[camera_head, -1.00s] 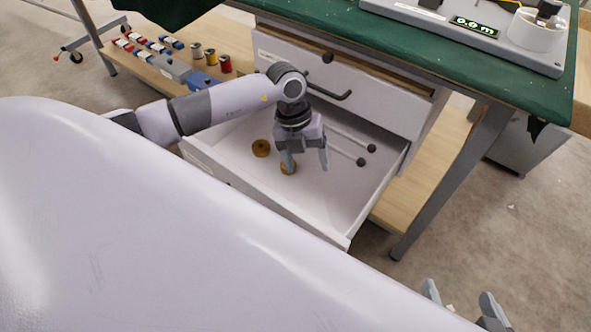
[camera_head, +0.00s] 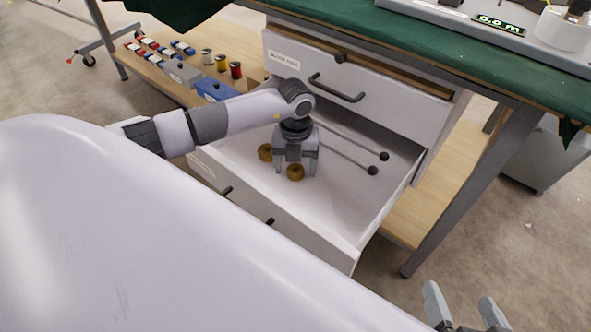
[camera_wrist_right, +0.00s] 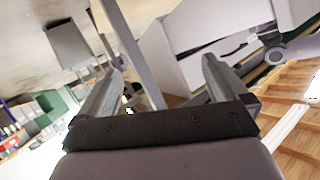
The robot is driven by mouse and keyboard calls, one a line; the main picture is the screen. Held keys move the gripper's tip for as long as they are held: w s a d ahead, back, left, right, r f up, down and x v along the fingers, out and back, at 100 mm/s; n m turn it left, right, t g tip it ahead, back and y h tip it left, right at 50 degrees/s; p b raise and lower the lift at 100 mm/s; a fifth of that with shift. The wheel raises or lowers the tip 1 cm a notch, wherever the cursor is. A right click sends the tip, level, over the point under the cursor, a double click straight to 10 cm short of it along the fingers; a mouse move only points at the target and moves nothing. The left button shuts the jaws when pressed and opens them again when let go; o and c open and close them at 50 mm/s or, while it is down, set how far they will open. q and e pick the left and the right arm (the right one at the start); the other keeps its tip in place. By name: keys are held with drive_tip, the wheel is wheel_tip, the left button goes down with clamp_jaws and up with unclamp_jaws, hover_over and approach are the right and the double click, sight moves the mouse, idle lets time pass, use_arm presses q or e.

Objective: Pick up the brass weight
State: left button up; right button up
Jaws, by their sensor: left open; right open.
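Two round brass weights lie in the open white drawer (camera_head: 345,215) in the head view. One brass weight (camera_head: 265,152) is left of my left gripper, and the other brass weight (camera_head: 295,172) is at its fingertips. My left gripper (camera_head: 295,168) points down into the drawer with its jaws open. The nearer weight shows in front of or between the fingers; I cannot tell which. My right gripper (camera_head: 464,312) is open and empty at the bottom right, away from the drawer. Its two fingers also show in the right wrist view (camera_wrist_right: 160,85), with nothing between them.
Two thin rods with dark round ends (camera_head: 372,170) lie in the drawer to the right of my left gripper. Spools (camera_head: 221,62) and small boxes stand on the wooden shelf at left.

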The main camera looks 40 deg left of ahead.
use_arm(q)
drive_tip(key=c, duration=1.2)
drive_tip(key=shift+r, duration=0.1)
